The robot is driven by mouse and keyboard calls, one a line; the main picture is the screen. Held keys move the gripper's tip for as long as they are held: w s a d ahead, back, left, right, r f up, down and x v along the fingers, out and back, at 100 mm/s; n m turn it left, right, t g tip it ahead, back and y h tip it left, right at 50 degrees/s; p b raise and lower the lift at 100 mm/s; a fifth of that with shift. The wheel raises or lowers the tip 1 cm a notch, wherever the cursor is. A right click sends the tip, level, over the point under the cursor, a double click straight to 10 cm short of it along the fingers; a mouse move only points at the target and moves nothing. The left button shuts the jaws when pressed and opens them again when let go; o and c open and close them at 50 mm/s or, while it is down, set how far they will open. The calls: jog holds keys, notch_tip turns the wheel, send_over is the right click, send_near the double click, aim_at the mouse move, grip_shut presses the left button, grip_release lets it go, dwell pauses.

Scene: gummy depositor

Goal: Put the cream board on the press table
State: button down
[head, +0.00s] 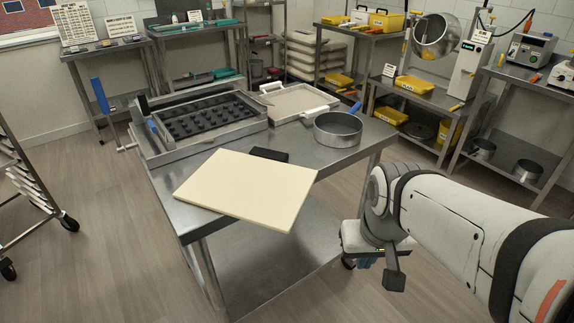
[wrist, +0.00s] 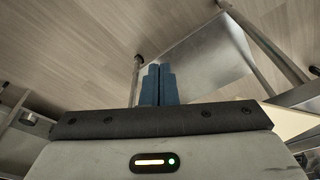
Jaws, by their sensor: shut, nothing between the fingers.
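The cream board (head: 247,188) is a flat, pale rectangle at the front of the steel table (head: 185,205) in the head view. Its near right corner sticks out past the table's front edge. Part of it also seems to show at the right of the wrist view (wrist: 286,121). My gripper's blue fingers (wrist: 158,84) are together and empty in the wrist view. In the head view my gripper (head: 367,263) hangs low, right of the table and apart from the board, mostly hidden by my arm.
A steel frame with a black moulded plate (head: 208,116) stands behind the board. A tray of pale powder (head: 298,101), a round sieve (head: 338,129) and a small black block (head: 269,154) share the tabletop. A wheeled rack (head: 30,175) stands left. Floor lies open in front.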

jog(key=w+a+r+n+g+p, duration=0.2)
jog(key=w+a+r+n+p, duration=0.2)
jog(key=w+a+n+p, duration=0.5)
jog(key=w+a+f+m+p, duration=0.1)
jog(key=a+f+m+p, duration=0.1)
jog(key=f, duration=0.7)
jog(key=shift+w+a+f+p, duration=0.4)
jog(key=shift+a+p, duration=0.4)
jog(key=shift+a, duration=0.1)
